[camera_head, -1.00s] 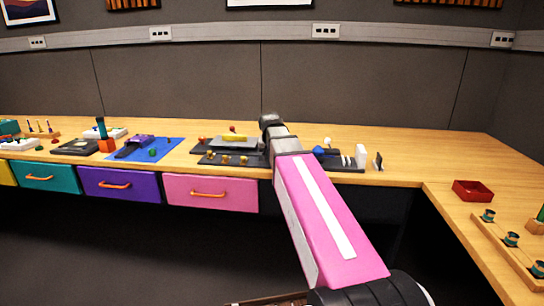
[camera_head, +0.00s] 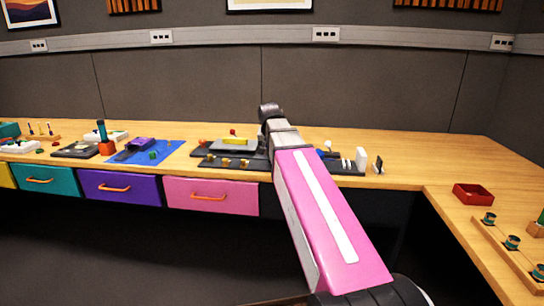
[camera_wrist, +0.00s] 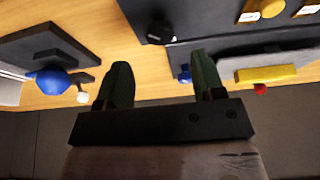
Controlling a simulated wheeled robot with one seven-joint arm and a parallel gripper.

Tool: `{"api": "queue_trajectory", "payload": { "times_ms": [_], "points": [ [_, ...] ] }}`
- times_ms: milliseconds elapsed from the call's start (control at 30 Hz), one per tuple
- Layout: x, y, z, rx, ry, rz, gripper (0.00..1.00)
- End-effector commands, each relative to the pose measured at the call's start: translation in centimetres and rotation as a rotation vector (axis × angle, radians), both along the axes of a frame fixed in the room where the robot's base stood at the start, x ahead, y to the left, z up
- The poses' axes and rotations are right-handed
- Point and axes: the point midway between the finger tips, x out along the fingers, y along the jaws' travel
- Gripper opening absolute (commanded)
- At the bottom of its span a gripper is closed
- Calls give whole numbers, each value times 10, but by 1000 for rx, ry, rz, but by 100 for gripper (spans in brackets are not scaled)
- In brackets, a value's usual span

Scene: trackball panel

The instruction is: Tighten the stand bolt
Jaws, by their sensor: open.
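My gripper (camera_wrist: 160,68) is open and empty in the wrist view, its two dark green fingers apart. Between and beyond them is bare wood, with a dark round knob (camera_wrist: 159,32) farther up at a dark panel's edge. A blue ball (camera_wrist: 52,82) sits on a dark trackball panel (camera_wrist: 48,48) left of the fingers, apart from them; it also shows in the head view (camera_head: 320,153). I cannot tell which part is the stand bolt. In the head view my pink arm hides the gripper and part of the panels.
A grey plate with a yellow bar (camera_wrist: 266,74) and a red ball (camera_wrist: 260,89) lies right of the fingers. Gold knobs (camera_head: 227,162) line a dark panel on the wooden bench (camera_head: 430,154). A white block (camera_head: 361,158) stands farther right. A red tray (camera_head: 472,193) sits on the right bench.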

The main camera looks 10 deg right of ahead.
Motion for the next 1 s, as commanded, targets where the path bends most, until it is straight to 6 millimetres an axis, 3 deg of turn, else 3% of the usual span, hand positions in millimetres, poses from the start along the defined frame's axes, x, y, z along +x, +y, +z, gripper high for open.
{"api": "queue_trajectory", "payload": {
  "times_ms": [200,400,1000],
  "points": [
    [-11,4,29,-1,-2,0,62],
    [-17,5,43,0,0,-1,62],
    [-19,6,47,-1,0,0,62]
  ]
}}
